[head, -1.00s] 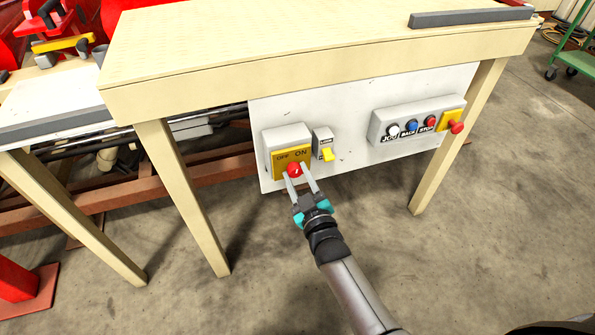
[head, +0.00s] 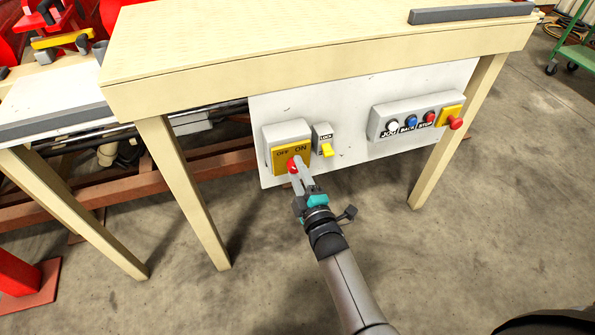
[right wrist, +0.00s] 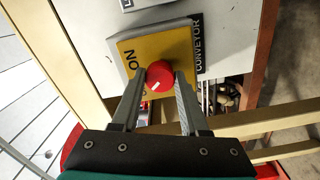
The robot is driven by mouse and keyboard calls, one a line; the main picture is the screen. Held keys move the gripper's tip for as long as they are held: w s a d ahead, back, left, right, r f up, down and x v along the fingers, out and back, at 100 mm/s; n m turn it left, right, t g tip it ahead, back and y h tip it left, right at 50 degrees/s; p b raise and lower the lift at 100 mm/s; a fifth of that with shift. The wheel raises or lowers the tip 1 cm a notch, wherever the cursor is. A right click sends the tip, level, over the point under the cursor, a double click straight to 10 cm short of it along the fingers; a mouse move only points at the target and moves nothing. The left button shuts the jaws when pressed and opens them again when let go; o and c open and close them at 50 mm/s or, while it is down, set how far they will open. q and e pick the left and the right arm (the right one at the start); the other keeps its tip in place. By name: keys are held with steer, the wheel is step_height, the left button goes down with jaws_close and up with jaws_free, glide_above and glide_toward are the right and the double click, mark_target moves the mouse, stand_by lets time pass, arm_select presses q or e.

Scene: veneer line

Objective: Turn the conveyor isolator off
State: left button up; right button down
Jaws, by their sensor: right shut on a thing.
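The conveyor isolator is a grey box (head: 270,134) with a yellow plate (head: 281,164) marked OFF and ON and a round red knob (head: 293,165). It is on the white panel under the table. My right gripper (head: 295,168) is shut on the red knob (right wrist: 160,73), with one finger on each side in the right wrist view. A small white mark on the knob points to the lower left there, toward lettering partly hidden by a finger. ON shows on the left of the yellow plate (right wrist: 172,44). My left gripper is not in view.
A button box (head: 383,121) with JOG, BACK and STOP and a red mushroom button (head: 456,123) is farther right. Wooden table legs (head: 185,200) flank the panel. The floor in front is clear.

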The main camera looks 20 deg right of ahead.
steer(key=shift+n, duration=0.5)
steer(key=c, duration=0.7)
jaws_free()
steer(key=shift+o, duration=1.4)
